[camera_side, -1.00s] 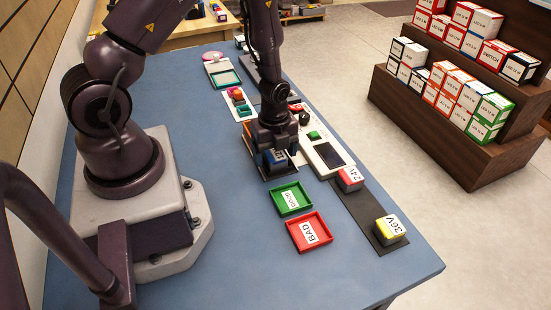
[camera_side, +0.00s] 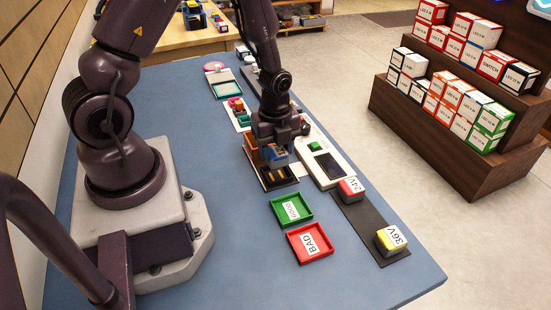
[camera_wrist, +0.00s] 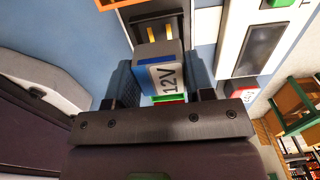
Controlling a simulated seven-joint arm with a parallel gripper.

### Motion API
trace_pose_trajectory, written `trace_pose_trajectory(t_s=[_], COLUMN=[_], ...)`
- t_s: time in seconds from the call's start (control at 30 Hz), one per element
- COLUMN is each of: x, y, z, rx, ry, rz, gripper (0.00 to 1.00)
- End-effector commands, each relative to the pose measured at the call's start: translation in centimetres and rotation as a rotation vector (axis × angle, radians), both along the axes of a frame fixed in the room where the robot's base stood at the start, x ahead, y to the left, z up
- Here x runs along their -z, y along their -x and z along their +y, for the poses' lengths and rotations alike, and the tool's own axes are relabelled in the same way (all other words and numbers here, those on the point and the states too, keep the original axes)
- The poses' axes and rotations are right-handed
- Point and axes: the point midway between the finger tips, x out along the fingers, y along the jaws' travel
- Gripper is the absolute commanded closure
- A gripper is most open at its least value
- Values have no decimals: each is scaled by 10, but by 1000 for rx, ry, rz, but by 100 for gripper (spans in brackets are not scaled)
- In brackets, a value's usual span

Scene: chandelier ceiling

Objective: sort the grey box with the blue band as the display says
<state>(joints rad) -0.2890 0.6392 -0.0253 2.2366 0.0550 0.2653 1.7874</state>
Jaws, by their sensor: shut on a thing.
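The grey box with the blue band (camera_side: 277,154), labelled 12V in the wrist view (camera_wrist: 163,74), is between the fingers of my gripper (camera_side: 276,145). My gripper is shut on it and holds it just above a black dock (camera_side: 291,181) with gold contacts, which show bare. The display (camera_side: 328,166) is a dark screen on a white panel; I can read no text on it, nor in the wrist view (camera_wrist: 257,50). A green tray (camera_side: 305,217) marked GOOD and a red tray (camera_side: 328,254) marked BAD lie in front, both empty.
A red-topped box marked 24V (camera_side: 350,190) and a yellow-topped box marked 36V (camera_side: 393,240) stand on a dark strip (camera_side: 366,218) at the right. A green button (camera_side: 315,146) is beside the display. The blue table (camera_side: 220,270) is clear at the front left.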

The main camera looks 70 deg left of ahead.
Motion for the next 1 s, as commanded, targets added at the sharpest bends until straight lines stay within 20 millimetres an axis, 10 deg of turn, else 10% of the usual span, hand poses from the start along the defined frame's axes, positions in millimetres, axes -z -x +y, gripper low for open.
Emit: trace_pose_trajectory(t_s=[0.37, 0.7, 1.0], x=[-53, -43, -32], y=[-2, -4, 14], z=[-8, -122, -199], rx=[27, 301, 194], ry=[0, 0, -6], rz=[1, 26, 16], gripper=[76, 76, 76])
